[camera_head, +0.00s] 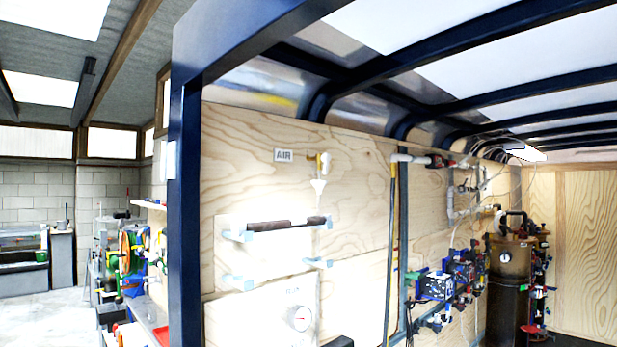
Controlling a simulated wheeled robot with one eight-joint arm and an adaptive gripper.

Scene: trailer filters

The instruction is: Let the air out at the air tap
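The air tap (324,163) is a small brass-yellow fitting high on the plywood wall, just right of a sign reading AIR (283,155). A white funnel-shaped piece (318,186) sits directly below the tap, with a thin line running down from it. The tap is small in the picture, and I cannot tell whether its handle is open or closed. My gripper is not in view.
A dark blue frame post (186,200) stands left of the plywood wall. Below the tap, a dark bar (268,225) rests on light blue brackets, above a round gauge (300,318). Pipes, valves and a dark tank (508,262) stand at the right.

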